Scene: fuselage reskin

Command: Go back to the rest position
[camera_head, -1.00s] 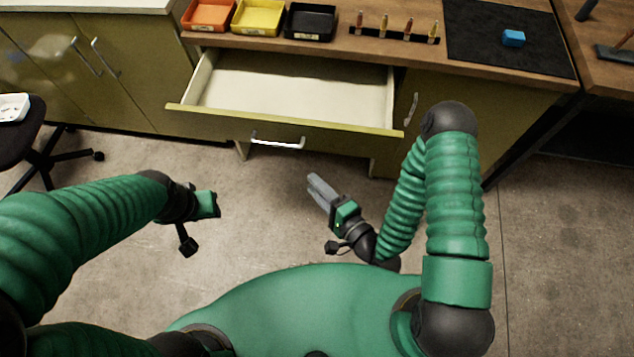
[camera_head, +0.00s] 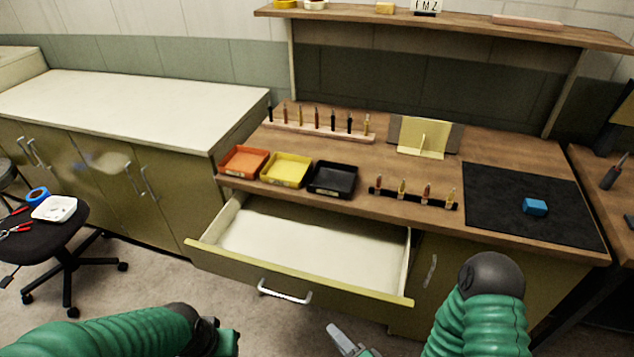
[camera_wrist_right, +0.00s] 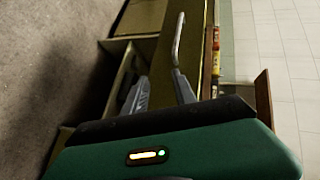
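My right gripper (camera_head: 340,336) shows at the bottom middle of the head view, with only its grey finger end and a bit of green in sight. In the right wrist view its two grey fingers (camera_wrist_right: 160,92) stand apart with nothing between them. It is in front of the open drawer (camera_head: 300,287), not visibly touching it. My left gripper (camera_head: 228,342) is at the lower left, mostly cut off by the frame edge; its fingers cannot be made out.
The empty drawer sticks out from the workbench (camera_head: 390,160), its handle (camera_head: 285,294) facing me. Orange (camera_head: 243,161), yellow (camera_head: 287,170) and black (camera_head: 333,180) trays stand above it. A blue block (camera_head: 535,207) lies on a black mat (camera_head: 500,190). A stool (camera_head: 62,245) stands left. Floor shows between.

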